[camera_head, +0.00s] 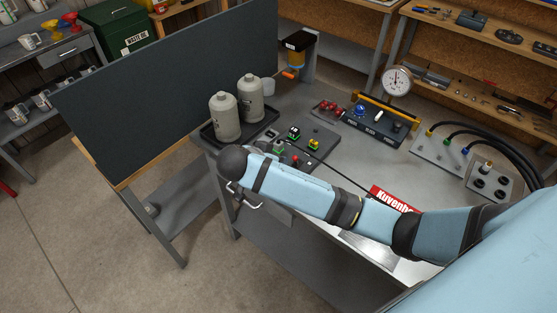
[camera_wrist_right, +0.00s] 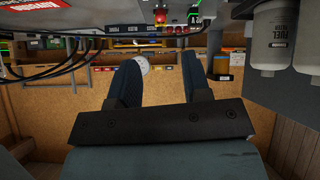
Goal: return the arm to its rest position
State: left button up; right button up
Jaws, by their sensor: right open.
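My right arm (camera_head: 310,190) reaches in from the right of the head view, across the front of the grey workbench (camera_head: 345,165). It ends in a dark rounded joint (camera_head: 233,162) near the bench's left corner. In the right wrist view my right gripper (camera_wrist_right: 158,72) has its two dark fingers spread, with nothing between them. I cannot make out the fingers clearly in the head view. My left arm and gripper do not show.
Two canisters (camera_head: 224,116) stand in a black tray just behind the arm's end. A dark panel (camera_head: 180,82) rises behind them. Small coloured parts, a dial gauge (camera_head: 397,81), hoses and a red labelled item (camera_head: 393,198) are on the bench. Open floor (camera_head: 90,240) lies left.

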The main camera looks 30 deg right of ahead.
dwell(0.5)
jog(key=s+a+f+n+t+y, duration=0.1)
jog(key=s+a+f+n+y, duration=0.3)
jog(key=f, duration=0.3)
jog(key=s+a+f+n+t+y, duration=0.2)
jog(key=s+f+n+y, duration=0.3)
jog(key=s+f+n, duration=0.15)
jog(key=s+d+f+n+t+y, duration=0.1)
jog(key=s+n+t, duration=0.3)
jog(key=s, duration=0.7)
jog(key=shift+d+f+y, duration=0.2)
jog(key=shift+d+y, duration=0.4)
jog(key=shift+y, duration=0.3)
jog(key=shift+s, duration=0.1)
